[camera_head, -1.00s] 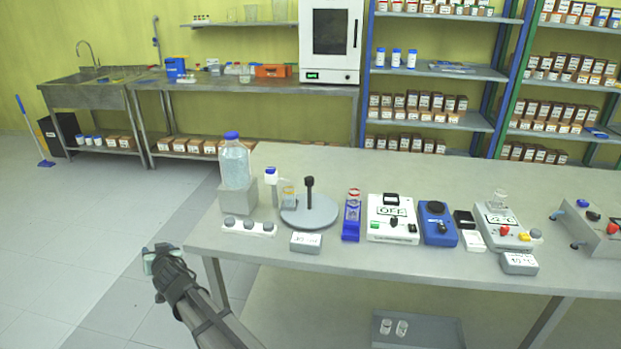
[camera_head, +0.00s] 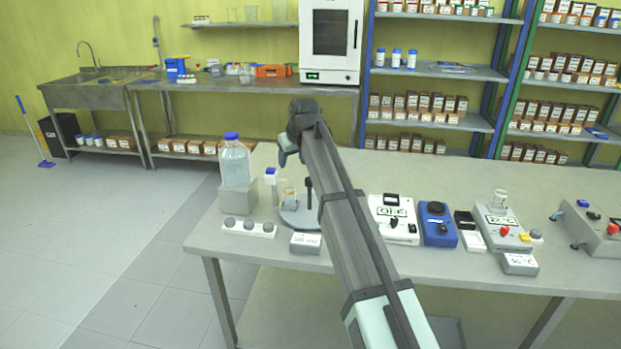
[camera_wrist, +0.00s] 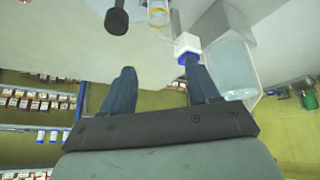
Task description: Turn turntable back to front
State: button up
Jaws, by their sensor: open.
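The turntable (camera_head: 292,216) is a flat grey disc on the bench, its right side hidden behind my arm. A black post with a thick knob (camera_head: 309,187) stands upright on it; the knob also shows at the top of the wrist view (camera_wrist: 117,20). A small glass vessel with amber contents (camera_head: 289,197) is at the disc's left rear; it also shows in the wrist view (camera_wrist: 158,14). My gripper (camera_head: 287,158) is open and empty, above and behind the turntable. In the wrist view, its fingers (camera_wrist: 160,75) are spread apart, with clear space between them.
A white blue-capped container (camera_head: 271,177) and a large blue-capped bottle (camera_head: 236,165) stand left of the turntable. In the wrist view, one finger overlaps the blue cap; contact cannot be told. A grey label block (camera_head: 305,243) lies in front. Instruments (camera_head: 394,219) stand to the right.

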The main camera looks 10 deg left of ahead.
jog(key=d+r+n+g, duration=0.15)
jog(key=d+r, duration=0.25)
jog(key=d, duration=0.5)
send_over(309, 195)
jog(key=f, duration=1.2)
jog(key=shift+w+d+f, duration=0.15)
jog(key=shift+d+f, duration=0.05)
jog(key=shift+f, duration=0.2)
jog(key=shift+c, duration=0.3)
grip_shut()
